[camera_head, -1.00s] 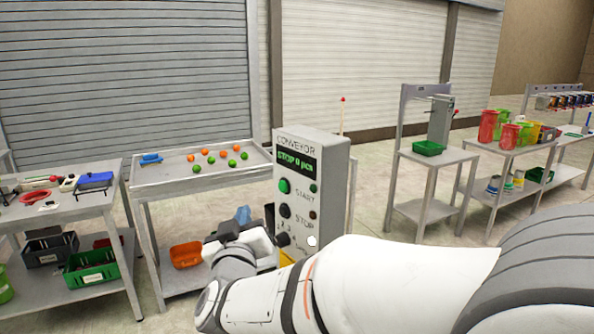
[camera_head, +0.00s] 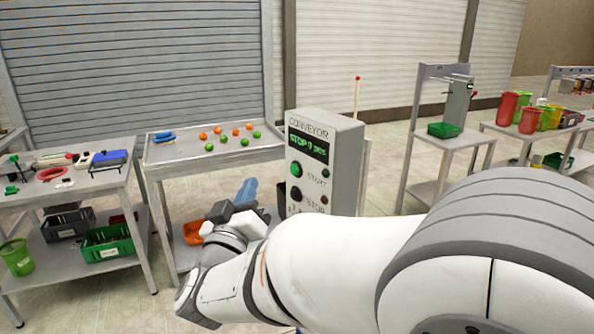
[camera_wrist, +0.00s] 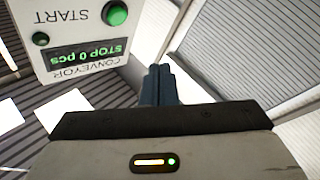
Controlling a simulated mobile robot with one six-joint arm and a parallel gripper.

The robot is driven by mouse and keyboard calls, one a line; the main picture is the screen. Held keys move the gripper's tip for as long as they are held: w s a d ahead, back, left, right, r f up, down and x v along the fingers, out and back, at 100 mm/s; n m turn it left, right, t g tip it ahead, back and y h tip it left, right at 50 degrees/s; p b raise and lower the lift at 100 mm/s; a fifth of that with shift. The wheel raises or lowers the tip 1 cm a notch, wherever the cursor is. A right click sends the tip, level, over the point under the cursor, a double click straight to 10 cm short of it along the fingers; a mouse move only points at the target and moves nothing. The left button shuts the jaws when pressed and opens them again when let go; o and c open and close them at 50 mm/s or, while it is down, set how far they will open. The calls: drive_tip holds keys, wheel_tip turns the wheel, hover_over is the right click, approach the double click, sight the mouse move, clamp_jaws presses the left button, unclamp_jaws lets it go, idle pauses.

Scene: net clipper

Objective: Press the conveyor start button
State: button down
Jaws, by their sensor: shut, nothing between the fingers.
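The grey conveyor control box (camera_head: 345,150) stands in the middle of the head view, its display reading "STOP 0 pcs". The green start button (camera_head: 296,169) is on its front, left of the word START, with a dark stop button (camera_head: 295,194) below. In the wrist view the box appears upside down at the upper left, with the green start button (camera_wrist: 116,13) near the top edge. My gripper (camera_head: 248,187) has blue fingers, shut and empty, left of and apart from the box. Its fingertips (camera_wrist: 160,70) point up in the wrist view, below and right of the button.
A table (camera_head: 165,155) with orange and green balls stands behind, left of the box. A cluttered workbench (camera_head: 120,185) is at far left. A stand with a green tray (camera_head: 445,130) and a table with red and green containers are at right. My arm covers the lower middle.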

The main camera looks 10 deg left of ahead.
drive_tip(key=w+d, duration=0.4)
drive_tip(key=shift+w+d, duration=0.35)
drive_tip(key=shift+b, duration=0.3)
idle(1.6)
drive_tip(key=shift+w+d, duration=0.3)
drive_tip(key=shift+w, duration=0.1)
drive_tip(key=shift+w+d+b, duration=0.3)
drive_tip(key=shift+d+b, duration=0.05)
idle(0.7)
drive_tip(key=shift+a, duration=0.1)
drive_tip(key=shift+s+a, duration=0.55)
drive_tip(key=shift+s, duration=0.05)
drive_tip(key=s+a, duration=0.3)
drive_tip(key=shift+s+a, duration=0.25)
drive_tip(key=shift+a, duration=0.05)
idle(0.4)
